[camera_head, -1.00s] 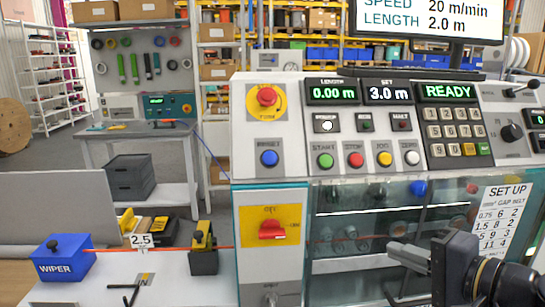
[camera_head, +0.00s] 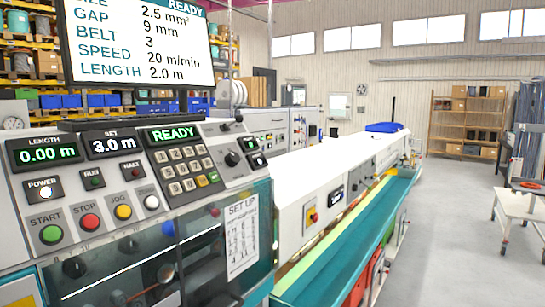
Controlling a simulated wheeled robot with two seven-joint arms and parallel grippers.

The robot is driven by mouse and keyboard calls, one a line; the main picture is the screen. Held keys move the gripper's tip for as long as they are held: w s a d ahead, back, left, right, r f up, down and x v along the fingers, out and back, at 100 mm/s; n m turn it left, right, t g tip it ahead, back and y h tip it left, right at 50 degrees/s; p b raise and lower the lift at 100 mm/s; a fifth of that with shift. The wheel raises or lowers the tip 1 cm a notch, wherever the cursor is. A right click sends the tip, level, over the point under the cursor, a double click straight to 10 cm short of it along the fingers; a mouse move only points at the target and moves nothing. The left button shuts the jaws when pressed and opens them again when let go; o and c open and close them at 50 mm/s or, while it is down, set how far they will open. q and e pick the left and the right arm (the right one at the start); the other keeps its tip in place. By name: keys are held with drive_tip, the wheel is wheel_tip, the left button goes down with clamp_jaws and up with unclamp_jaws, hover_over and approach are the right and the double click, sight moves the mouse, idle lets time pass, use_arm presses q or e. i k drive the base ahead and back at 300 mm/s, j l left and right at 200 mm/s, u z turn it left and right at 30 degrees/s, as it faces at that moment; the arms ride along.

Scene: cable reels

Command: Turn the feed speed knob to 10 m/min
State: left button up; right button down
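The control panel (camera_head: 110,175) of the cable machine stands at the left. The monitor (camera_head: 140,45) above lists speed 20 m/min and length 2.0 m. Neither of my grippers is in view.
A long white machine with a teal trough (camera_head: 350,245) runs away to the right. Open floor (camera_head: 440,230) lies beyond it.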

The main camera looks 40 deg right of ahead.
sight(232, 159)
drive_tip(key=z, duration=1)
